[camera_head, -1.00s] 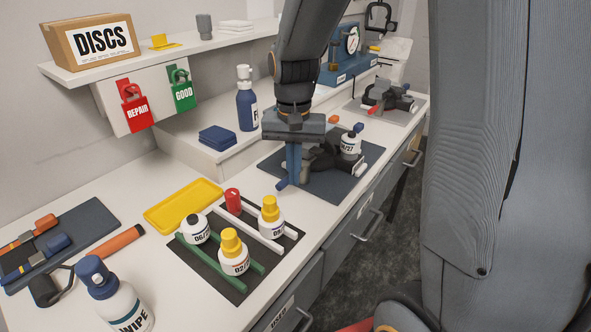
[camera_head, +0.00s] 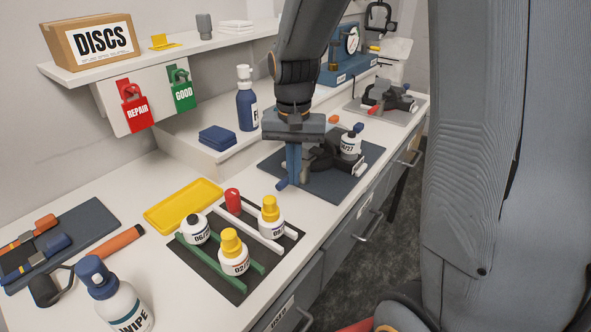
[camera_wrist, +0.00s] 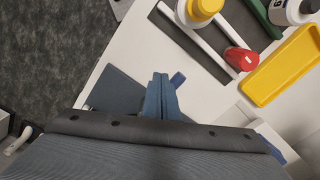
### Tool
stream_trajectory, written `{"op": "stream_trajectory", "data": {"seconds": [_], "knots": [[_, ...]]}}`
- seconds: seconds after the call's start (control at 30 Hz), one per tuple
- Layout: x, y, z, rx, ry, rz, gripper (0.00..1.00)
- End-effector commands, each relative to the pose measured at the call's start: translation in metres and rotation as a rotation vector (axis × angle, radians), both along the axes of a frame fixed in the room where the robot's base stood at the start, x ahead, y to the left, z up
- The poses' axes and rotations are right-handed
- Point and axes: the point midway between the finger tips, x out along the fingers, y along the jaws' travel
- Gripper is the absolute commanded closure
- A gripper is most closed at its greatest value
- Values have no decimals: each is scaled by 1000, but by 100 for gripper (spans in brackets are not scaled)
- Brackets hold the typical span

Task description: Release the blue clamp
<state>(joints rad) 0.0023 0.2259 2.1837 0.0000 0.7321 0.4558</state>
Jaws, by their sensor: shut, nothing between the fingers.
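My gripper (camera_head: 293,180) points down over the dark mat with its blue fingers together and nothing between them. The fingers also show in the wrist view (camera_wrist: 160,90). A blue handle end (camera_head: 281,185) sits right beside the fingertips; it shows in the wrist view (camera_wrist: 177,79) too. It looks like the blue clamp's lever, but the fingers and wrist hide most of it, and I cannot tell whether they touch. Behind, a dark fixture (camera_head: 325,160) holds a white bottle (camera_head: 351,146), with a small blue knob (camera_head: 358,127) by its top.
A rack mat (camera_head: 232,285) with several bottles and a red cap (camera_head: 232,196) lies in front, beside a yellow tray (camera_head: 184,206). A blue bottle (camera_head: 246,106) stands behind my gripper. Another fixture with a red handle (camera_head: 375,109) stands at the far right.

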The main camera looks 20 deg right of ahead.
Motion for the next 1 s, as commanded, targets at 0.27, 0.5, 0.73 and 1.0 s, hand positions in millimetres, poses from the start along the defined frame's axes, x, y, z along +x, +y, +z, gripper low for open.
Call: {"op": "stream_trajectory", "data": {"seconds": [0.27,0.5,0.73,1.0], "knots": [[0,0,-2,0,0,0,100],[0,0,-13,0,0,0,100],[0,0,-23,0,1,0,100],[0,0,-35,0,1,0,100]]}}
